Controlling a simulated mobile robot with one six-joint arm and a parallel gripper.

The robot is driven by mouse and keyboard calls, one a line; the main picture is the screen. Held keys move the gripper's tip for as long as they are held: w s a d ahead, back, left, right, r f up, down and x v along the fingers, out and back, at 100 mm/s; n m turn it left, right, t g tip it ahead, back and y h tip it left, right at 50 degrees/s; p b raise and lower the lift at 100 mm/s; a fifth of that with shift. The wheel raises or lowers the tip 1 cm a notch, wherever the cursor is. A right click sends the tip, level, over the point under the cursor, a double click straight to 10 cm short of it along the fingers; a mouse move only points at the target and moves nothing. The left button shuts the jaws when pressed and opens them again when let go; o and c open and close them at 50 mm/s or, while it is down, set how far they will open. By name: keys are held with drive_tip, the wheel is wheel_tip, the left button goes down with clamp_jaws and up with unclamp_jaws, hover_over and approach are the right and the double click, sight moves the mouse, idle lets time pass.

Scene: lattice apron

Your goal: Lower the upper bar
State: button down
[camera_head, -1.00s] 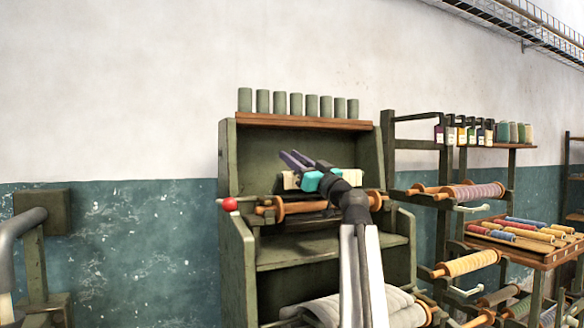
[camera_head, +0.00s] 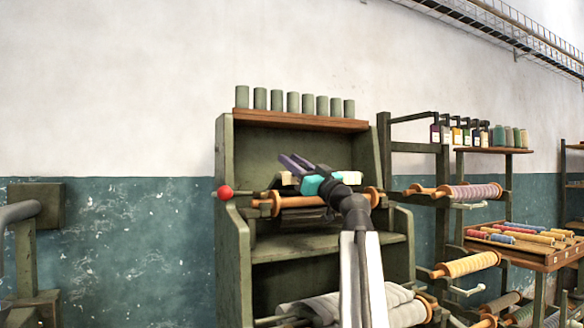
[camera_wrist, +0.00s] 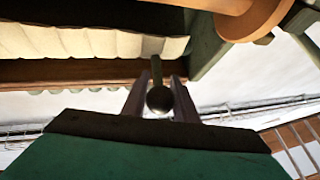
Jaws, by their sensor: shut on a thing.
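The green loom-like stand (camera_head: 228,150) holds a wooden roller (camera_head: 304,201) with cream cloth (camera_head: 350,177) around it. A bar with a red knob (camera_head: 224,192) sticks out at its left side. Which piece is the upper bar I cannot tell for certain. My gripper (camera_head: 292,161) is in front of the stand's upper opening, above the roller. In the wrist view my gripper (camera_wrist: 158,82) is shut on a dark ball-ended rod (camera_wrist: 158,99) between its two fingers. My arm hides part of the roller.
Several grey-green cylinders (camera_head: 293,102) stand on the stand's top shelf (camera_head: 300,122). Rolled grey cloth (camera_head: 330,305) lies below. A rack with thread rollers (camera_head: 468,193) stands close on the right.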

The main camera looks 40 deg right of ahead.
drive_tip(key=shift+s+a+f+b, duration=0.15)
drive_tip(key=shift+s+f+b, duration=0.3)
drive_tip(key=shift+f+b, duration=0.35)
drive_tip(key=shift+s+a+f+b, duration=0.15)
drive_tip(key=shift+s+f+b, duration=0.4)
drive_tip(key=shift+b, duration=0.4)
drive_tip(key=shift+s+a+f+b, duration=0.15)
drive_tip(key=shift+s+f+b, duration=0.25)
drive_tip(key=shift+f+b, duration=0.4)
drive_tip(key=c, duration=1.8)
unclamp_jaws()
drive_tip(key=shift+c, duration=0.2)
drive_tip(key=o, duration=0.4)
drive_tip(key=shift+s+a+r, duration=0.2)
drive_tip(key=shift+s+r, duration=0.05)
drive_tip(key=shift+s, duration=0.05)
drive_tip(key=shift+w+d+f, duration=0.15)
